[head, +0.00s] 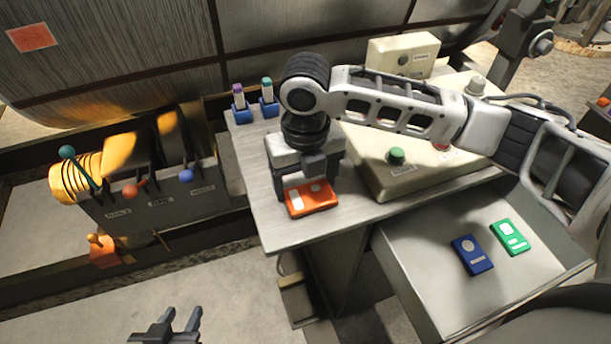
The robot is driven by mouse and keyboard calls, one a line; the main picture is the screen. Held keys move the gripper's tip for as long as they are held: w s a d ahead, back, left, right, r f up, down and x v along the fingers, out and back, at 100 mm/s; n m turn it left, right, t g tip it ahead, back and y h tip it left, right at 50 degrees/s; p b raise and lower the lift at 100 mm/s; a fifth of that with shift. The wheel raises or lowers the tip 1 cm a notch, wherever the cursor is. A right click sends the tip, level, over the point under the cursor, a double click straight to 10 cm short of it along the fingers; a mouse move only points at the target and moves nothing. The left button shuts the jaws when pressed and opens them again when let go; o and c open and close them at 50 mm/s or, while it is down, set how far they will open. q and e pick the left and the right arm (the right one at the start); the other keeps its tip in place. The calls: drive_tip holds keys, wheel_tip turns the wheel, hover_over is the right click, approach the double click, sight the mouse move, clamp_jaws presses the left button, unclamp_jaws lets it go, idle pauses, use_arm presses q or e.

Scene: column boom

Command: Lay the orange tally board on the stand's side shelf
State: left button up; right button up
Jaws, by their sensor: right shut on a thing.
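The orange tally board (318,204) is a small flat block with pale markings. My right gripper (304,183) comes down from above and is shut on it. The board is over the left part of the stand's grey top (262,205), beside the cream control box, near the front edge. I cannot tell whether it touches the surface. The gripper and wrist hide its back part. My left gripper (179,318) is low at the bottom left, over the floor, with its fingers apart and empty.
An open drawer (405,262) holds a blue board (472,255) and a green board (510,237). The cream control box (375,180) fills much of the stand top. Two marker-like items in blue holders (240,113) stand at its back left. A lever unit (150,200) is further left.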

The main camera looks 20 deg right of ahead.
sight(305, 186)
drive_tip(key=o, duration=1)
drive_tip(key=shift+f, duration=0.15)
wheel_tip(305, 186, up, 12)
drive_tip(key=shift+r, duration=0.2)
